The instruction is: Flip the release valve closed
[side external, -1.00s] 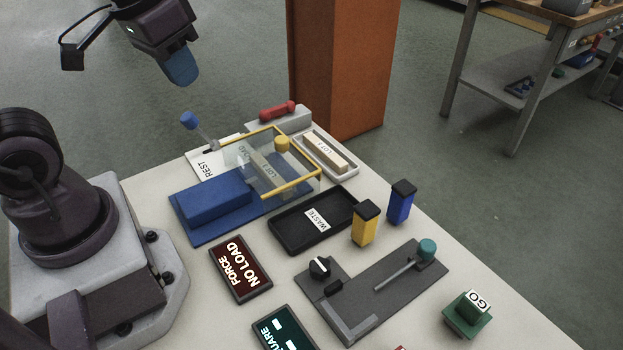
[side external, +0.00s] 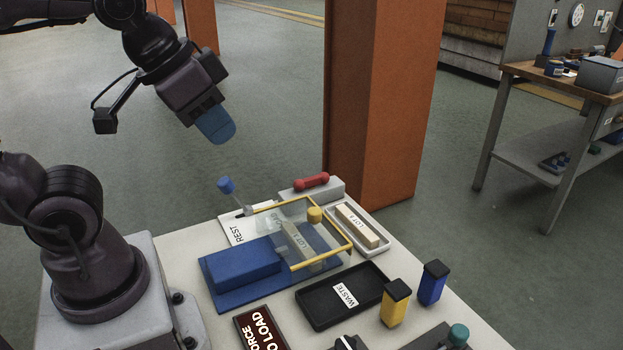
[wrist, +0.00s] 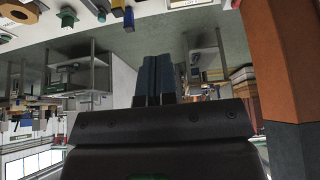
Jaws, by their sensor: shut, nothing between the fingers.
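No part is labelled as the release valve, so I cannot tell for sure which it is. A lever with a blue knob (side external: 225,185) leans up at the back left of the blue press-like fixture (side external: 245,264). The fingers (wrist: 155,80) also show side by side in the wrist view.
A clear guard with a yellow frame (side external: 322,263) covers part of the fixture. A white tray (side external: 384,243) with a block, a black waste tray (side external: 318,317), and yellow (side external: 395,304) and blue (side external: 432,284) posts stand nearby. An orange column (side external: 375,110) rises behind the table.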

